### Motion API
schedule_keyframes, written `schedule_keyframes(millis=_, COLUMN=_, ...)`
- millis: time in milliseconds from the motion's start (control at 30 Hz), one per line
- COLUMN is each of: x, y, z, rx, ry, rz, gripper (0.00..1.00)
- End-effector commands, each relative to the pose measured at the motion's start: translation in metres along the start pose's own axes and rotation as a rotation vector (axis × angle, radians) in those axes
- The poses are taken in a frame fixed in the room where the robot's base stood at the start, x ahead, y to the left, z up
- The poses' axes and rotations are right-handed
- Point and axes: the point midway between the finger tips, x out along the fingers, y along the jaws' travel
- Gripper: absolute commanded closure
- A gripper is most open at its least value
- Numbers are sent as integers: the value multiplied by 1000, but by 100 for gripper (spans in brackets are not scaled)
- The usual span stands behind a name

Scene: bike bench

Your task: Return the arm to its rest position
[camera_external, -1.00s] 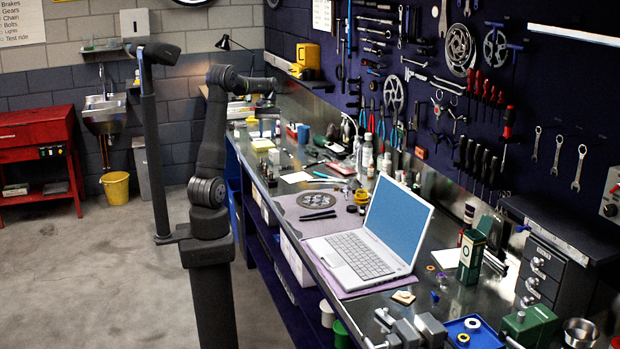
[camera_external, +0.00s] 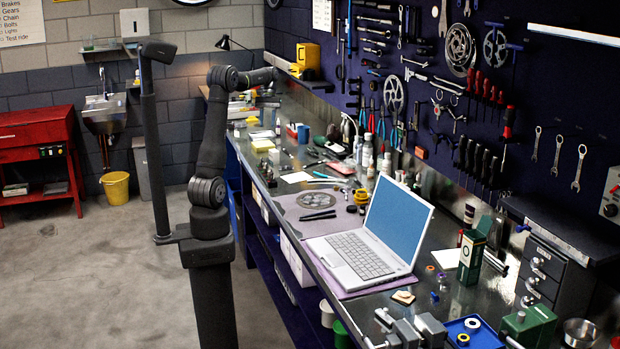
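My arm stands on its dark column at the left edge of the bench, with its upper links upright. The forearm bends at the top and reaches right, over the far end of the workbench (camera_external: 285,235). My gripper (camera_external: 269,97) is small and dark at the end of the wrist, above the far part of the bench. Its fingers blend into the clutter behind, so I cannot tell whether they are open or shut. I see nothing clearly held in it.
A silver laptop (camera_external: 355,255) stands open on a mat. Bottles (camera_external: 367,155) and small items crowd the bench's back. Tools hang on the dark pegboard (camera_external: 560,85). A red cabinet (camera_external: 35,135) and yellow bucket (camera_external: 116,188) stand far left. The floor left of my arm is clear.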

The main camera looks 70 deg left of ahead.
Motion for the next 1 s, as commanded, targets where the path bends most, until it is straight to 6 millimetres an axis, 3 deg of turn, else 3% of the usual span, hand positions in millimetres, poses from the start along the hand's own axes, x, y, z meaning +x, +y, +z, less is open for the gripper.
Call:
schedule_keyframes(millis=267, x=24, y=0, z=1, rx=0, ry=-3, rz=-1, gripper=65)
schedule_keyframes(millis=800, x=131, y=0, z=1, rx=0, ry=-4, rz=-1, gripper=65)
schedule_keyframes(millis=1000, x=160, y=0, z=0, rx=0, ry=-3, rz=-1, gripper=65)
